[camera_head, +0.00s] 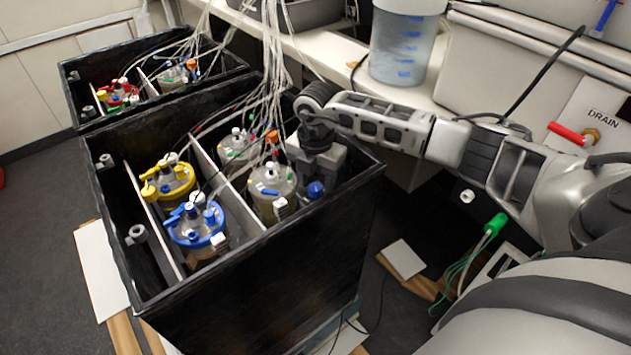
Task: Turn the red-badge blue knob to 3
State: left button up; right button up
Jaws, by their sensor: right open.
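A blue knob (316,189) sits low at the right inner side of the near black box (250,285). I cannot make out a red badge or any number on it. My right gripper (312,176) points down into the box right above and beside this knob. Its jaws are open, the fingertips are partly hidden, and I cannot tell whether they touch the knob. Other blue parts show on the blue-ringed vessel (196,226) at the front. My left gripper is out of view.
The near box also holds a yellow-ringed vessel (168,180) and clear-lidded vessels (272,184), split by pale dividers. Many thin tubes hang down beside my right gripper. A second black box (90,72) stands behind. A large clear jar (403,52) stands on the bench.

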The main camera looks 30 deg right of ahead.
jog(key=shift+f, duration=0.25)
jog(key=c, duration=1)
